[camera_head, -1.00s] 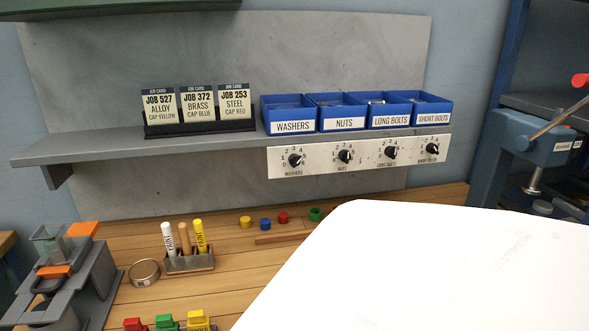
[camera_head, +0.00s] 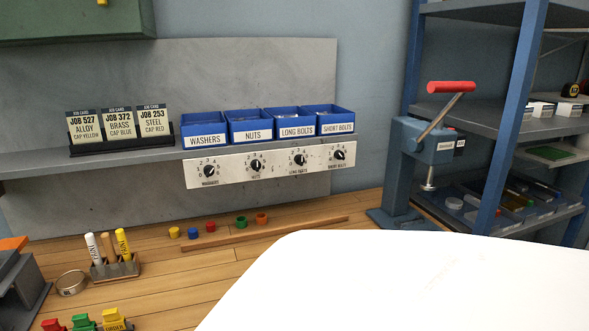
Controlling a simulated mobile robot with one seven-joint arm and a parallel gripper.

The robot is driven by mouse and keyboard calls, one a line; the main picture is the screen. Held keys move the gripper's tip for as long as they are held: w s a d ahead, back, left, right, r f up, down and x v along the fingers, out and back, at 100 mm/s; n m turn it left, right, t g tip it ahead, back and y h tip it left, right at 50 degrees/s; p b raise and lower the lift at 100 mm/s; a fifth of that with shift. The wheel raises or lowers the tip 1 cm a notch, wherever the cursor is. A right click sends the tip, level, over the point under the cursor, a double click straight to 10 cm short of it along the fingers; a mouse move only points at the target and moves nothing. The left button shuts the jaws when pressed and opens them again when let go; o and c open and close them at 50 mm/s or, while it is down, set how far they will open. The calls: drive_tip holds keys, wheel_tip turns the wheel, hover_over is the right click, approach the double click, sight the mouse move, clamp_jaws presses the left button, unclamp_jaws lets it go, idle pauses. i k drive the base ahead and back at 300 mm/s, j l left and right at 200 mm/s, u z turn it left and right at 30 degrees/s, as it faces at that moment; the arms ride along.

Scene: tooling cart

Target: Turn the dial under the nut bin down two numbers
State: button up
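The nuts dial (camera_head: 257,165) is a black knob on a white panel under the shelf edge, below the blue nut bin (camera_head: 250,126) labelled NUTS. Numbers ring the knob, but its exact setting is too small to read surely. The washers dial (camera_head: 209,171) is to its left. The long bolts dial (camera_head: 299,160) and short bolts dial (camera_head: 339,155) are to its right. My gripper is not in view. A large white surface, which looks like part of my own body, fills the lower right.
The shelf (camera_head: 100,161) also holds a job card stand (camera_head: 120,136). On the wooden bench are a marker holder (camera_head: 115,267), a round tin (camera_head: 72,283) and several coloured caps. A blue press (camera_head: 420,165) with a red handle and a shelving rack (camera_head: 500,120) stand right.

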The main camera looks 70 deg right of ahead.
sight(255, 164)
drive_tip(key=k+z, duration=0.2)
drive_tip(key=z, duration=0.2)
drive_tip(key=k+z, duration=0.2)
drive_tip(key=z, duration=1.15)
